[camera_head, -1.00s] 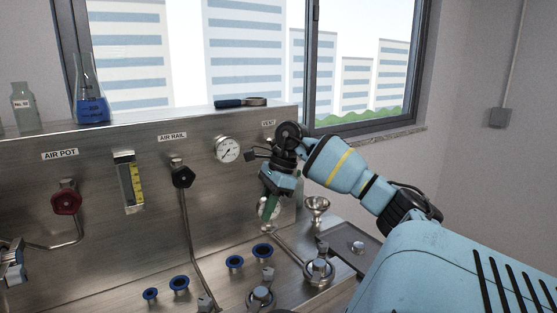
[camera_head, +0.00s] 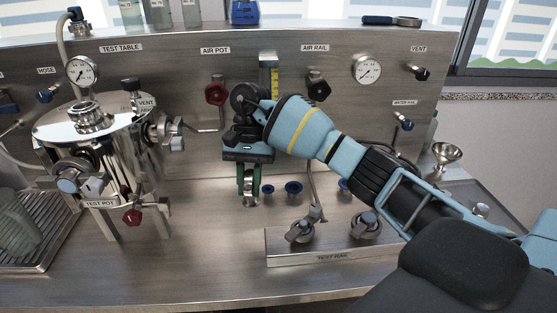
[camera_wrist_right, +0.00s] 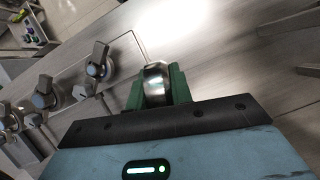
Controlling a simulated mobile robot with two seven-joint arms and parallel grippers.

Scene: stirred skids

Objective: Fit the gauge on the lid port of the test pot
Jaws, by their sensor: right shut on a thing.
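The test pot (camera_head: 120,150) is a shiny steel vessel at the left of the head view, with clamps around its lid. A round metal fitting (camera_head: 88,115) stands on the lid, and a black-handled vent valve (camera_head: 133,92) is to its right. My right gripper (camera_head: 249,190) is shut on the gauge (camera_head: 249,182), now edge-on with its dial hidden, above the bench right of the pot. In the right wrist view the gauge's round metal body (camera_wrist_right: 155,82) is between the green fingers. My left gripper is not in view.
A dial gauge (camera_head: 82,72) shows behind the lid fitting; I cannot tell what it is mounted on. A red valve knob (camera_head: 216,92) is on the panel behind my gripper. A drain tray (camera_head: 40,235) is at left.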

